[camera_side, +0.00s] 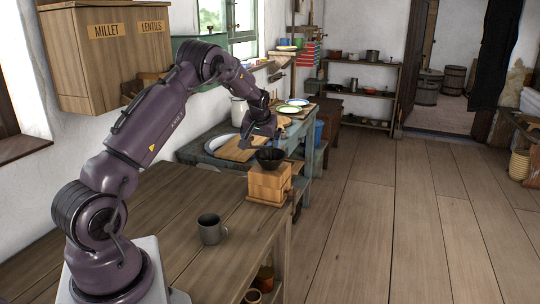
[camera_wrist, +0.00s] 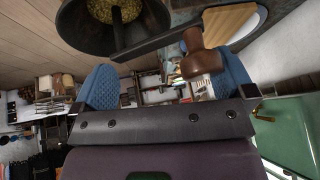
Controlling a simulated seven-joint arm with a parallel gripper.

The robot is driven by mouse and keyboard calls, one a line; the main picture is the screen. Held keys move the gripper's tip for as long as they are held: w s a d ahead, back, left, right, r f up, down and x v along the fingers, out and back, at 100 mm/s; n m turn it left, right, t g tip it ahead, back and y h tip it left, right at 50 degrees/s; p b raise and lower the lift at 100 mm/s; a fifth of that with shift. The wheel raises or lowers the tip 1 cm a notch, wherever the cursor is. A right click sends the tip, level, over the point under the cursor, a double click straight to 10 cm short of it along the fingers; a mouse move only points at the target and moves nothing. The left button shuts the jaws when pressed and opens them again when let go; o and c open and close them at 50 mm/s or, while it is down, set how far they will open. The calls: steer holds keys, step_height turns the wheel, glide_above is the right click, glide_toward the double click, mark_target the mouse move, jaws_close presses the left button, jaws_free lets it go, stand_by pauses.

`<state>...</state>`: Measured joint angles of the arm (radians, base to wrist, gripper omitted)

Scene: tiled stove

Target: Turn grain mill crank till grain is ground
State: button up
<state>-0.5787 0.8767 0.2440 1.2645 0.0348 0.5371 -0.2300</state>
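The grain mill stands near the table's right edge in the side view. It has a wooden box body (camera_side: 267,184) and a dark bowl-shaped hopper (camera_side: 270,158) on top. In the wrist view the hopper (camera_wrist: 75,28) holds yellowish grain (camera_wrist: 115,10). The dark crank arm (camera_wrist: 160,41) runs right from it to a brown wooden knob (camera_wrist: 201,62). My gripper (camera_wrist: 166,78) has two blue fingertips set wide apart. The knob lies between them in the picture, close to the right fingertip, with a wide gap on the left. In the side view my gripper (camera_side: 262,130) is above the hopper.
A grey mug (camera_side: 211,230) stands on the wooden table (camera_side: 165,215), left of and nearer than the mill. Behind the mill, a bench holds a wooden board (camera_side: 237,148) and plates (camera_side: 290,109). A wooden bin (camera_side: 105,55) hangs on the wall. Floor to the right is clear.

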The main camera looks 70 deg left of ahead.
steer(key=w+d+m+t+h, duration=0.1)
steer(key=w+d, duration=0.6)
steer(key=shift+r+t, duration=0.4)
step_height(320, 180, up, 6)
steer(key=shift+s+r, duration=0.2)
steer(key=shift+r, duration=0.05)
steer(key=shift+r, duration=0.1)
steer(key=v, duration=1.2)
steer(key=s+d+m+h, duration=0.2)
steer(key=s+d+m, duration=0.2)
steer(key=s+d, duration=0.8)
steer(key=s+d+m+t+h, duration=0.1)
steer(key=s+d+m, duration=0.4)
steer(key=s+d, duration=0.8)
steer(key=d+h, duration=0.1)
steer(key=d, duration=0.4)
steer(key=shift+f, duration=0.35)
